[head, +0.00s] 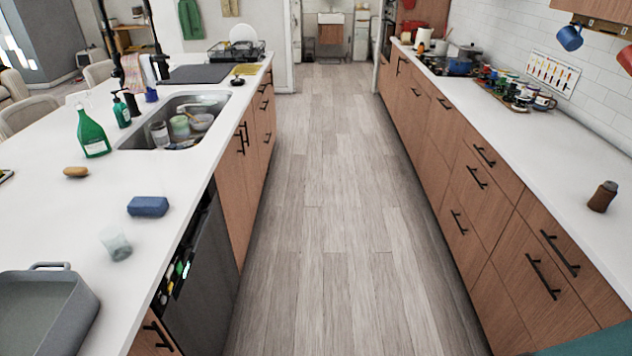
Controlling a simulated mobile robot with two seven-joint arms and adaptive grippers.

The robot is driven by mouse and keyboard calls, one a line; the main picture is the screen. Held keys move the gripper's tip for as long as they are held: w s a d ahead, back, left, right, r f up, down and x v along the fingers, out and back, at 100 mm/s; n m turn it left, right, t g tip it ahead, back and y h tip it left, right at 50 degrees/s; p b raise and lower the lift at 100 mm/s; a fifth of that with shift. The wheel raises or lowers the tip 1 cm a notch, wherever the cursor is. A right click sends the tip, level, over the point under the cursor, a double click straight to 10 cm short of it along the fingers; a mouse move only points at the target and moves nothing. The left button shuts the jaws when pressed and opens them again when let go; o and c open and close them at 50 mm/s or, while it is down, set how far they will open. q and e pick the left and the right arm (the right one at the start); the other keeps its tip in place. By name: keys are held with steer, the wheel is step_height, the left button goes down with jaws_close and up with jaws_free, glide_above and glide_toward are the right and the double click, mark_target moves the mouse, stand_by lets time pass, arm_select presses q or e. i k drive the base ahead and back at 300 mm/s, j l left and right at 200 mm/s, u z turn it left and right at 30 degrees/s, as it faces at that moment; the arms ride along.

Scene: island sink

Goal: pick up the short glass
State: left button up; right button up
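A short clear glass (116,243) is on the white island counter (45,225) at the lower left, near the counter's aisle-side edge. It looks see-through and somewhat tilted in the picture; I cannot tell for sure whether it stands upright. Neither of my grippers shows in the head view, so their state and distance from the glass are hidden.
Around the glass are a blue sponge (148,206), a grey pan (40,310) and a brown oval object (76,171). Farther back are a green spray bottle (91,133) and a filled sink (160,140). The wooden floor aisle (325,200) is clear.

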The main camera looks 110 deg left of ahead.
mark_target(116, 243)
steer(key=u, duration=4.9)
steer(key=i+l, duration=0.2)
steer(key=l, duration=0.25)
steer(key=i+l, duration=0.25)
steer(key=l, duration=0.2)
steer(key=i+l, duration=0.2)
steer(key=l, duration=0.25)
steer(key=i+l, duration=0.25)
steer(key=l, duration=0.15)
steer(key=i+l, duration=0.2)
steer(key=l, duration=0.25)
steer(key=i+l, duration=0.25)
steer(key=l, duration=0.2)
steer(key=i+l, duration=0.2)
steer(key=l, duration=0.25)
steer(key=i+l, duration=0.2)
steer(key=l, duration=0.25)
